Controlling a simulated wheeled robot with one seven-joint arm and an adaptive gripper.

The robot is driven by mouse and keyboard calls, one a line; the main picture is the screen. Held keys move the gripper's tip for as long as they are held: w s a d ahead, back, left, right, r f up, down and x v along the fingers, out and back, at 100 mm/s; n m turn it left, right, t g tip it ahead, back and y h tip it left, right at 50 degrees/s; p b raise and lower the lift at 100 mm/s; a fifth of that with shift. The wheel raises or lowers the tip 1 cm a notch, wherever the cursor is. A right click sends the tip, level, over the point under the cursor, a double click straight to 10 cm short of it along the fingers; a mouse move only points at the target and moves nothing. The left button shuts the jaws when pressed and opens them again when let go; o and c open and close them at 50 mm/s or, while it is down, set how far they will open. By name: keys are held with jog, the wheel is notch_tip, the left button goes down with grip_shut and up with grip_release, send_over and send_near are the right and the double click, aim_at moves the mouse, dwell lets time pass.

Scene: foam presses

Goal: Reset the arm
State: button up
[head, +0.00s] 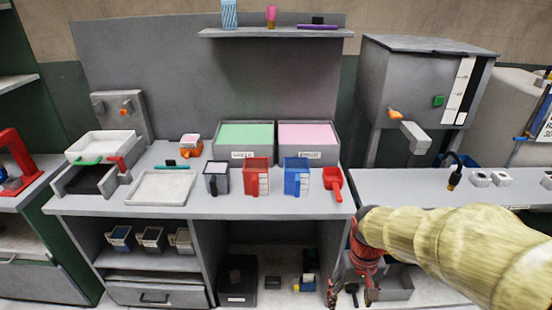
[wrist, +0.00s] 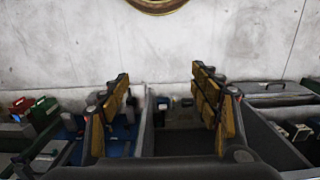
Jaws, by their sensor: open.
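My arm reaches in from the right in the head view, and my gripper (head: 352,290) hangs at its end, low in front of the workbench's right side. In the wrist view my gripper (wrist: 163,85) shows two yellow-brown fingers standing well apart, with nothing between them. It is open and empty. Part of a grey bin (head: 398,285) shows behind and below the gripper in the head view. The wrist view looks toward a pale wall with grey bins below it.
The workbench (head: 270,205) holds a grey jug (head: 216,178), a red jug (head: 257,177), a blue jug (head: 297,177) and a red scoop (head: 334,182). Green (head: 245,135) and pink (head: 308,135) bins stand behind. A press (head: 415,85) stands right. A shelf (head: 275,33) hangs above.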

jog(key=s+r+t, duration=0.3)
jog(key=s+r, duration=0.2)
jog(key=r, duration=0.3)
jog(key=s+r+t+p, duration=0.1)
jog(key=s+r+t, duration=0.2)
jog(key=r, duration=0.6)
jog(key=shift+s, duration=0.95)
jog(key=shift+r, duration=0.1)
jog(key=shift+c, duration=0.2)
